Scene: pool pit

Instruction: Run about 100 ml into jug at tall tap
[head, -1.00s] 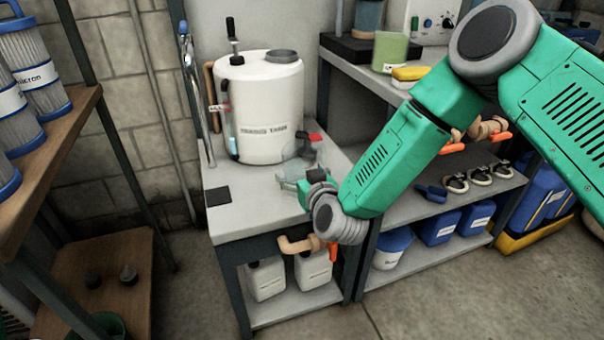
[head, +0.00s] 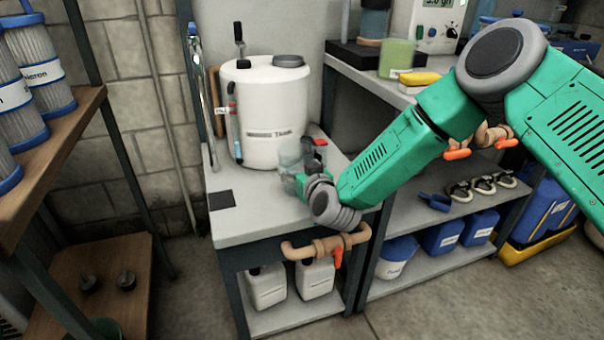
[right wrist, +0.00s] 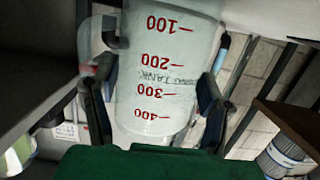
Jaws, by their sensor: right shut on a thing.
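The clear jug (head: 290,156) stands out faintly in front of the white tank (head: 262,125). My right gripper (head: 300,180) is shut on it. In the right wrist view the jug (right wrist: 160,75) is between the two dark fingers (right wrist: 155,115), with red marks from 100 to 400. The 400 mark is lowest in that picture. I cannot tell whether it holds water or touches the bench. A tall chrome pipe (head: 201,95) with a blue top, which looks like the tall tap, stands left of the tank. The jug is apart from it. My left gripper is not in view.
The grey bench (head: 245,222) has a dark square pad (head: 221,199) at its left front. A red-topped item (head: 316,142) is beside the tank. A beige pipe with an orange lever (head: 337,255) runs along the bench front. A wooden shelf with filters (head: 40,75) is at left.

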